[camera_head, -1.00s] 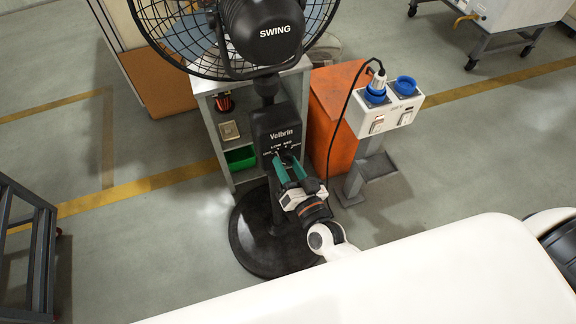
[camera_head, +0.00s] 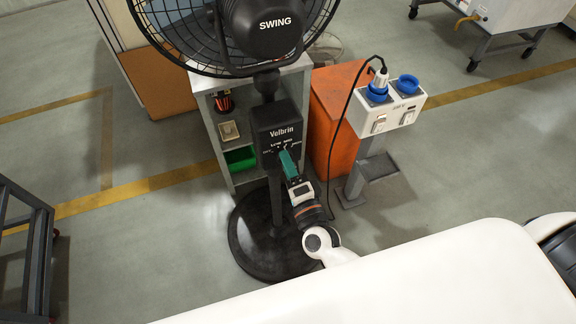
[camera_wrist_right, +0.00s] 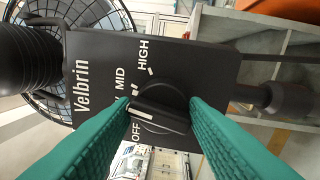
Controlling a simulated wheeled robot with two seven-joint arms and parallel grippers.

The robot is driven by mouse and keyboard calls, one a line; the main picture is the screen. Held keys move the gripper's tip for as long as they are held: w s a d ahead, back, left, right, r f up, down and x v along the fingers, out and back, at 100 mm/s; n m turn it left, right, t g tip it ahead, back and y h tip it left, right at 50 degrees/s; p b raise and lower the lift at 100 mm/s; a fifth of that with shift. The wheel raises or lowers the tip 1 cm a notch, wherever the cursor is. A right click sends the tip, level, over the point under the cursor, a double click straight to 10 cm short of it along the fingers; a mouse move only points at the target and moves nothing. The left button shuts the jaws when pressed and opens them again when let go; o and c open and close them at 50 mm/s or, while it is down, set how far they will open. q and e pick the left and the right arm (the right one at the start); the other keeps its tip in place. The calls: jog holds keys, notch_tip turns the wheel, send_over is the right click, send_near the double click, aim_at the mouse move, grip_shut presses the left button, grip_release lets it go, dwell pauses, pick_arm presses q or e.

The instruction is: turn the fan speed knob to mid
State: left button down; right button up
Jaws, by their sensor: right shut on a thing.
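The black fan control box (camera_head: 277,122) is on the fan's post and reads "Velbrin". In the right wrist view, the fan speed knob (camera_wrist_right: 160,107) is on this box (camera_wrist_right: 190,66), with OFF, MID and HIGH legible around it. The LOW label is hidden there behind a finger. The knob's white line faces the OFF side of the dial; its exact setting is unclear. My right gripper (camera_head: 285,158) is at the knob. Its green fingers are shut on the knob from both sides in the right wrist view (camera_wrist_right: 160,112). My left gripper is not in view.
The caged fan head (camera_head: 262,30) is above the box, and its round black base (camera_head: 248,245) is on the floor. A grey shelf (camera_head: 208,130) is behind. An orange cabinet (camera_head: 335,110) and a socket post (camera_head: 385,115) with a hanging cable are on the right.

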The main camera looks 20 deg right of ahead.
jog(key=shift+s+f+m, duration=0.1)
jog(key=shift+f+m, duration=0.15)
jog(key=shift+m, duration=0.55)
jog(key=o, duration=0.9)
jog(key=shift+r, duration=0.1)
jog(key=s+f+b, duration=0.1)
jog(key=s+b, duration=0.1)
jog(key=s, duration=1)
jog(key=shift+d, duration=0.35)
